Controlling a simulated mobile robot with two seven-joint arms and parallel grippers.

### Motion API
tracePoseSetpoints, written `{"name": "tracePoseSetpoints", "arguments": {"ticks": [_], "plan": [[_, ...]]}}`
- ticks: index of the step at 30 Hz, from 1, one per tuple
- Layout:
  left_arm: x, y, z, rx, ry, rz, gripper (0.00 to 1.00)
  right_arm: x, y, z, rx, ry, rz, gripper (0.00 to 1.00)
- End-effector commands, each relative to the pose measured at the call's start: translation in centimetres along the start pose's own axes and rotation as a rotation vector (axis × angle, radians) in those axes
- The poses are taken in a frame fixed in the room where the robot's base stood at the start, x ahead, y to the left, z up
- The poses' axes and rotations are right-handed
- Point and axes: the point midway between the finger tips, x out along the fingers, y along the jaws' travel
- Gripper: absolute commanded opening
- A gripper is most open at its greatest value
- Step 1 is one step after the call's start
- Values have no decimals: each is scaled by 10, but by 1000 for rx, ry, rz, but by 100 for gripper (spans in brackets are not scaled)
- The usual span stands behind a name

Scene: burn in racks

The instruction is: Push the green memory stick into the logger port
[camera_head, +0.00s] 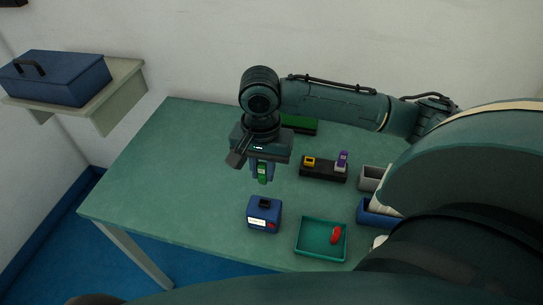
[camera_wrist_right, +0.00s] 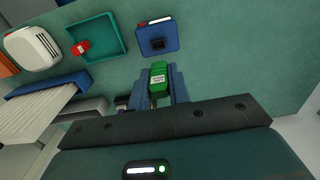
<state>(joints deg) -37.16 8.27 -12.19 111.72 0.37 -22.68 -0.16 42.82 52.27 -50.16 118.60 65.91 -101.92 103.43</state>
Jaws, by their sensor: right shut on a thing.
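The green memory stick (camera_head: 263,175) is held upright between the fingers of my right gripper (camera_head: 262,170), which points down above the table. In the right wrist view the green stick (camera_wrist_right: 158,85) with a white label sits between the blue fingers (camera_wrist_right: 166,85). The logger (camera_head: 262,222) is a small blue box on the table with a white label and a red spot. Its dark port (camera_head: 265,203) is on top and shows as a black square in the wrist view (camera_wrist_right: 157,43). The stick is behind the logger in the head view, apart from it. My left gripper is not in view.
A black rack (camera_head: 323,173) holds yellow and purple sticks. A teal tray (camera_head: 305,250) with a red stick (camera_head: 336,235) lies right of the logger. Grey and blue bins (camera_head: 367,215) stand further right, partly behind my arm. The table's left side (camera_head: 150,190) is clear.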

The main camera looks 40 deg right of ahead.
Motion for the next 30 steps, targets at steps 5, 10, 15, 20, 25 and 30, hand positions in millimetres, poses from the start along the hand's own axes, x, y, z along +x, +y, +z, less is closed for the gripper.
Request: {"name": "tracePoseSetpoints", "arguments": {"ticks": [5,10,15,20,25,30], "plan": [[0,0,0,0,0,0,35,0,0,0,0,-1,0,0],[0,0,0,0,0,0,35,0,0,2,-3,-1,0,0],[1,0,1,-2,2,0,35,10,0,1,-2,0,1,0],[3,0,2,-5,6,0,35,26,0,1,-2,-1,1,0],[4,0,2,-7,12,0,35,42,0,1,-2,-1,1,0],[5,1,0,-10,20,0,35,52,0,1,-2,-1,0,0]]}}
